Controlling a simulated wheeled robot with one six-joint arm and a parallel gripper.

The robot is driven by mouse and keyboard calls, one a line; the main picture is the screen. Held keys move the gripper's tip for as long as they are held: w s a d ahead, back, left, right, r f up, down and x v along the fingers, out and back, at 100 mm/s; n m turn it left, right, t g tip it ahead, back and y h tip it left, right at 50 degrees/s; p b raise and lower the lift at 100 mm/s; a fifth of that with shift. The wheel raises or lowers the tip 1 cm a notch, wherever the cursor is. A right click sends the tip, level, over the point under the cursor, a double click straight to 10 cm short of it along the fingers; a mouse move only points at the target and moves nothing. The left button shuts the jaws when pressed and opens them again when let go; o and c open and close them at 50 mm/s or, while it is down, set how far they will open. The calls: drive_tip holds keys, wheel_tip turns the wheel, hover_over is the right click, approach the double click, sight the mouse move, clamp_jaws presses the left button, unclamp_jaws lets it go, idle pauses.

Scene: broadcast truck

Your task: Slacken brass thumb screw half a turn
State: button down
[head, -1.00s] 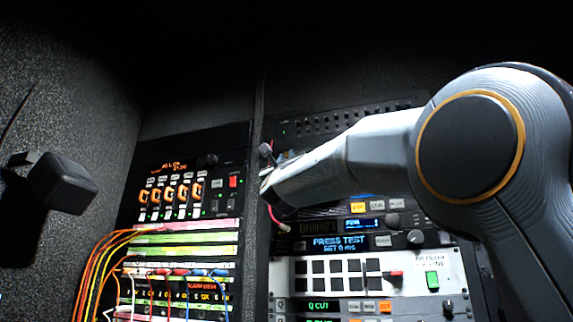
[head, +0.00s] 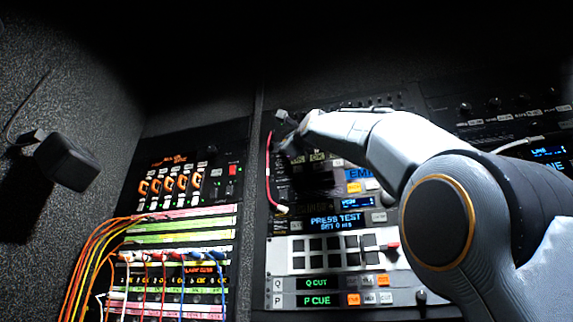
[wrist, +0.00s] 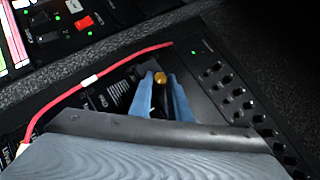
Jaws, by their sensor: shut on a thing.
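The brass thumb screw (wrist: 160,78) shows as a small round golden head in the wrist view, at the tips of my gripper's blue-grey fingers. My gripper (wrist: 160,88) is shut on it, with one finger on each side. Its lower part is dark between the fingers. In the head view my gripper (head: 284,132) is small and dark against the upper rack panel, and the screw cannot be made out there.
A red cable (wrist: 102,77) arches close beside my gripper; it also hangs down the rack in the head view (head: 267,175). A panel with rows of dark knobs (wrist: 232,92) lies to the right. A patch bay with coloured cables (head: 180,255) is at lower left.

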drive_tip(key=n+g+p, duration=0.2)
drive_tip(key=n+p, duration=0.1)
drive_tip(key=p, duration=0.2)
drive_tip(key=r+n+g+p, duration=0.1)
drive_tip(key=n+g+p, duration=0.2)
drive_tip(key=p, duration=0.3)
drive_tip(key=r+n+g+p, duration=0.1)
drive_tip(key=n+g+p, duration=0.1)
drive_tip(key=p, duration=0.4)
drive_tip(key=shift+s+d+n, duration=0.1)
drive_tip(key=shift+d+n, duration=0.15)
drive_tip(key=shift+n, duration=0.45)
drive_tip(key=shift+g, duration=0.4)
drive_tip(key=c, duration=1.7)
unclamp_jaws()
drive_tip(key=shift+f, duration=0.1)
drive_tip(key=shift+o, duration=0.2)
drive_tip(key=b+v, duration=0.2)
drive_tip(key=v, duration=0.6)
